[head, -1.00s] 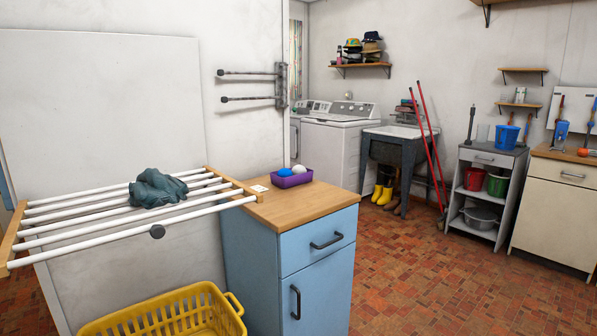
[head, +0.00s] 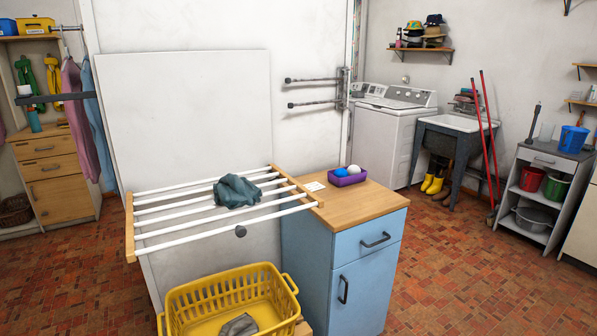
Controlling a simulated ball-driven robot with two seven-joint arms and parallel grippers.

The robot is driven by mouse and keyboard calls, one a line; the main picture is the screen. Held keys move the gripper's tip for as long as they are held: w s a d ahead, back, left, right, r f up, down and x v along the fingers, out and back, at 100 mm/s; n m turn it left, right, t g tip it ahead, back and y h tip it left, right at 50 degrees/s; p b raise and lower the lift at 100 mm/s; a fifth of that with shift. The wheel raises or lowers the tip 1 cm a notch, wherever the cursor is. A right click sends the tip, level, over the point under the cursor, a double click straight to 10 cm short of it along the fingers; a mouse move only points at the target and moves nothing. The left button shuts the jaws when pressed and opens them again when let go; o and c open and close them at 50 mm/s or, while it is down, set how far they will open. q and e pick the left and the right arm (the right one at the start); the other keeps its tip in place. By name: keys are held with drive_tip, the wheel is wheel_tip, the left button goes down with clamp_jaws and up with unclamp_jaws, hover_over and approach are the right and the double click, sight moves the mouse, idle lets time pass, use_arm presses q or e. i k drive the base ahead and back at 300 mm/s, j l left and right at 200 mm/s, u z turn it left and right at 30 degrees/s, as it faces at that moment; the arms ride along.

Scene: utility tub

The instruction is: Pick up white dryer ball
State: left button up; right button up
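A white dryer ball (head: 354,169) sits in a small purple tray (head: 347,180) next to a blue ball (head: 340,172). The tray stands on the wooden top (head: 352,205) of a blue cabinet, towards its back edge. Neither of my grippers shows in the head view.
A drying rack (head: 163,233) with a dark green cloth (head: 236,191) juts out left of the blue cabinet (head: 345,278). A yellow laundry basket (head: 228,292) holding a grey cloth stands below it. The tiled floor (head: 456,280) right of the cabinet is clear.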

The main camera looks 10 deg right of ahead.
sight(352, 170)
drive_tip(key=i+l+u, duration=0.15)
drive_tip(key=u, duration=0.25)
drive_tip(key=l+u, duration=0.35)
drive_tip(key=i+l+u, duration=0.1)
drive_tip(key=l+u, duration=0.3)
